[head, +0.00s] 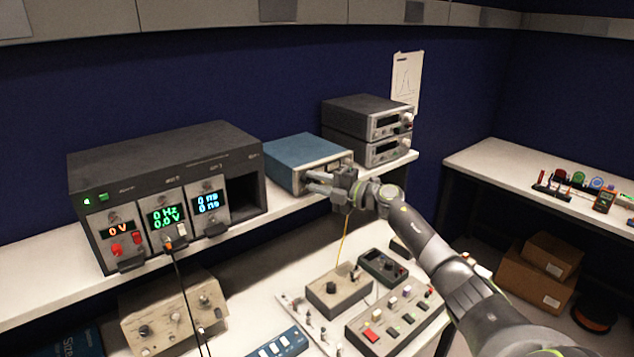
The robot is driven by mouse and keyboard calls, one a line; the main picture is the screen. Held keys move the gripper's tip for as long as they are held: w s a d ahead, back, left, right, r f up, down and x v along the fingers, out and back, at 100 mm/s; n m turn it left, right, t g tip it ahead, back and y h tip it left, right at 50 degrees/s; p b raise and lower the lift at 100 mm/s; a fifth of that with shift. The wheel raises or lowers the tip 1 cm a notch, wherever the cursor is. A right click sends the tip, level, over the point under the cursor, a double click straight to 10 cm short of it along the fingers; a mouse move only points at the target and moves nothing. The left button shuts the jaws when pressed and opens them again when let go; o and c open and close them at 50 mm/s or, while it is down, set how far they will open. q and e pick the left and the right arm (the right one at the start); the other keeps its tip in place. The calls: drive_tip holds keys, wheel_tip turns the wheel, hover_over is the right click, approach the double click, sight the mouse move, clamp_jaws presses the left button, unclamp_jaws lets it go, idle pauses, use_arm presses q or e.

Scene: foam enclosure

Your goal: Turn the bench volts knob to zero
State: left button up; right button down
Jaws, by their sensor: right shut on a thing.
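A blue bench instrument (292,160) stands on the shelf, its light front panel facing right and toward me. My right gripper (314,184) reaches in from the right and is shut at the lower part of that front panel. It is closed on a knob there, which its fingers mostly hide. I cannot read the knob's label or its pointer. My left gripper is not in view.
A dark rack (165,170) left of the blue instrument shows 0 V, 0 Hz and 0.0 V readouts. Two stacked grey units (368,125) stand close on the right. Below are a grey control box (340,290), a yellow cable (342,242) and a button panel (395,318).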

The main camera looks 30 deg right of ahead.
drive_tip(key=shift+f, duration=0.1)
drive_tip(key=c, duration=1.2)
unclamp_jaws()
drive_tip(key=shift+c, duration=0.2)
drive_tip(key=shift+s+d+b, duration=0.25)
drive_tip(key=shift+s+b, duration=0.05)
drive_tip(key=shift+s, duration=0.15)
drive_tip(key=b+v, duration=0.7)
drive_tip(key=v, duration=0.9)
drive_tip(key=shift+s, duration=0.15)
drive_tip(key=shift+d, duration=0.1)
